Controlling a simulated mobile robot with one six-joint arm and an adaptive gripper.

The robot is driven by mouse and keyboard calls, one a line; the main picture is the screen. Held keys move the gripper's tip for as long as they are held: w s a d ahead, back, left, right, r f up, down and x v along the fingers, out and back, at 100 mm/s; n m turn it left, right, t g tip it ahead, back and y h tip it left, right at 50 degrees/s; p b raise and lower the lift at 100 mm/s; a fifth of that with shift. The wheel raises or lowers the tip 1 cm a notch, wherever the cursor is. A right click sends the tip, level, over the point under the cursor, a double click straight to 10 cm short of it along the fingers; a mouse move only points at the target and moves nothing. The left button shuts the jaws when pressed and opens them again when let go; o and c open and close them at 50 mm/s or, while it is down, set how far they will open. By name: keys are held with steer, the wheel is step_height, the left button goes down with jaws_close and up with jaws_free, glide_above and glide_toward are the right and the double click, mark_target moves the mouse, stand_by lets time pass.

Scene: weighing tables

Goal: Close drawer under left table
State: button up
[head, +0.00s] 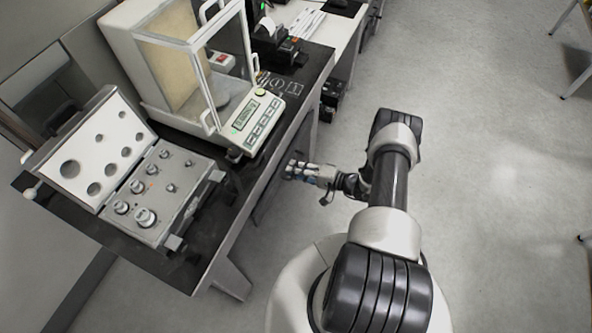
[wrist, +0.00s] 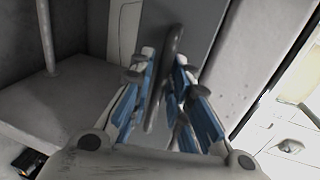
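The left table (head: 190,260) has a dark top, and my gripper (head: 300,172) is low beside its right edge in the head view. In the wrist view a grey drawer front (wrist: 190,20) carries a long dark bar handle (wrist: 168,75). My gripper (wrist: 164,58) is open there, with its blue-padded fingers on either side of the handle. Gaps show between the pads and the handle. In the head view the tabletop hides most of the drawer, so how far it stands out cannot be told.
On the table stand a glass-sided balance (head: 205,75) and an open case of weights (head: 165,195). A printer (head: 275,45) sits farther back. A dark box (head: 332,95) is near the table's far end.

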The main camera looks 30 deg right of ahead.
steer(key=shift+w, duration=0.1)
steer(key=shift+c, duration=0.4)
jaws_close()
